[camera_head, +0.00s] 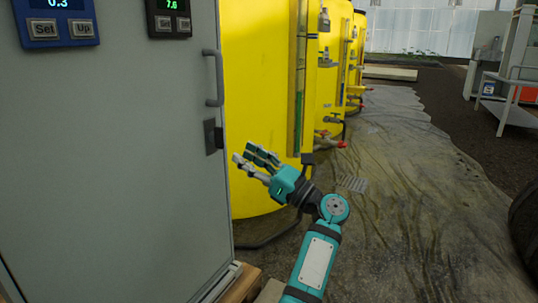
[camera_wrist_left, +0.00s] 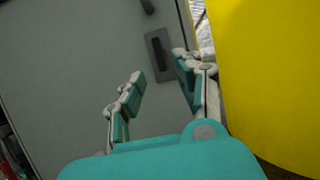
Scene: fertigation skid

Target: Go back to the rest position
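My left gripper (camera_head: 249,156) is teal and grey and reaches up from the bottom middle of the head view. It is in front of the right edge of a grey cabinet door and a yellow tank. In the left wrist view the two fingers of the left gripper (camera_wrist_left: 158,68) are spread apart with nothing between them. The cabinet door is behind them, and a dark latch plate (camera_wrist_left: 158,54) shows near the fingertips. I cannot tell the exact gap to the door. My right gripper is in neither view.
The grey cabinet (camera_head: 110,150) has a bar handle (camera_head: 218,78), a latch (camera_head: 212,137), and blue (camera_head: 57,22) and black (camera_head: 168,18) controllers. Several yellow tanks (camera_head: 252,80) with red-handled valves stand beyond. Wet floor (camera_head: 410,210) at right is mostly open; a white rack (camera_head: 515,85) stands far right.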

